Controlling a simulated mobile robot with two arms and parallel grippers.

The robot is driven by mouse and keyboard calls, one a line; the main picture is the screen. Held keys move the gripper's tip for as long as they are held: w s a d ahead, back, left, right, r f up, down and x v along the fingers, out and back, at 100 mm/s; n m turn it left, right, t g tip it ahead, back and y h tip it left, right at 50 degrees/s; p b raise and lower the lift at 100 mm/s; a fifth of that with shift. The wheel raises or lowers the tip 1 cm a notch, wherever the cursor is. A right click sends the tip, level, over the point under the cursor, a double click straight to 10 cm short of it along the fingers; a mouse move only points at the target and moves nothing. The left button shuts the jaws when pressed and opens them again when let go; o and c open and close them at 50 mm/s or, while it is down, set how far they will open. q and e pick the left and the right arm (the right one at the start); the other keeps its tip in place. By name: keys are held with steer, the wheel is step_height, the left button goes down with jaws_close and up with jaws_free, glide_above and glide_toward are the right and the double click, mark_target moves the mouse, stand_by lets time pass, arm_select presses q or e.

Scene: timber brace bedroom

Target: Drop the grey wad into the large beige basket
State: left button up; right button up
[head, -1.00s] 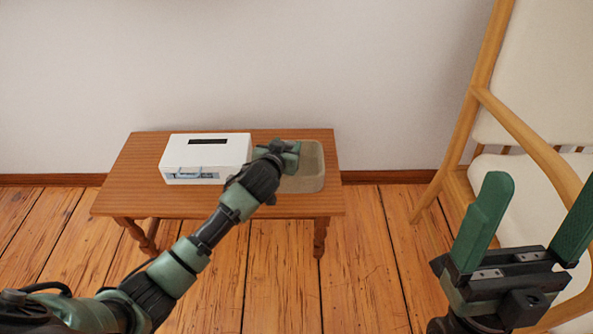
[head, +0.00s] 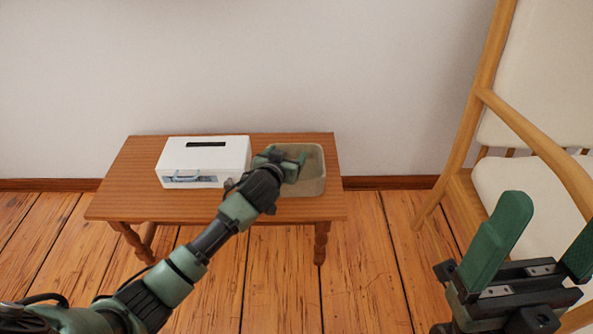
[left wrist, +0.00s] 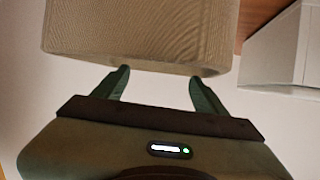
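The beige basket (head: 312,182) stands on the right end of the low wooden table in the head view. Its woven wall fills the top of the left wrist view (left wrist: 140,30). My left gripper (head: 283,159) is at the basket's opening with its fingers spread apart. In the left wrist view its fingers (left wrist: 160,75) are also apart, with their tips partly hidden behind the basket's edge. I see no grey wad in either view; the basket's inside is partly hidden by my gripper. My right gripper (head: 548,232) is open and empty at the lower right.
A white box (head: 205,155) with a dark slot and a handle stands left of the basket on the wooden table (head: 125,190). A wooden chair (head: 525,130) with cream cushions is at the right. The wall is close behind the table. Plank floor lies in front.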

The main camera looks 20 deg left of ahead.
arm_select(q)
steer(key=shift+p+v, duration=1.75)
steer(key=shift+v, duration=2.15)
steer(key=shift+r, duration=0.1)
